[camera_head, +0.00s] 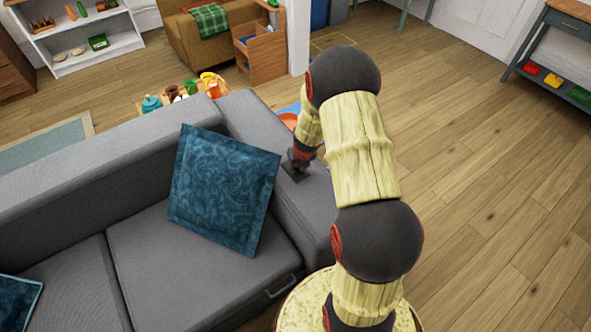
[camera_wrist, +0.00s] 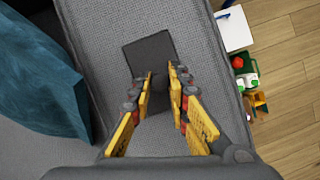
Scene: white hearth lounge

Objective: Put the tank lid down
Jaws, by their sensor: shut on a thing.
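The tank lid looks like a flat dark grey square plate (camera_wrist: 148,54) in the wrist view, over the grey sofa armrest (camera_wrist: 95,25). My gripper (camera_wrist: 161,76) is shut on the lid at its near edge, with the fingertips on either side of a small dark part. In the head view, my gripper (camera_head: 300,160) points down at the armrest, and part of the dark lid (camera_head: 291,172) shows beside it. The lid lies close to the armrest's top; I cannot tell whether it touches. My arm hides part of the armrest in the head view.
A blue patterned cushion (camera_head: 222,190) leans on the sofa, left of my gripper; it also shows in the wrist view (camera_wrist: 40,75). Toys (camera_wrist: 248,80) and a white-topped item (camera_wrist: 233,28) sit beyond the armrest's right edge. Open wooden floor (camera_head: 480,190) lies to the right.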

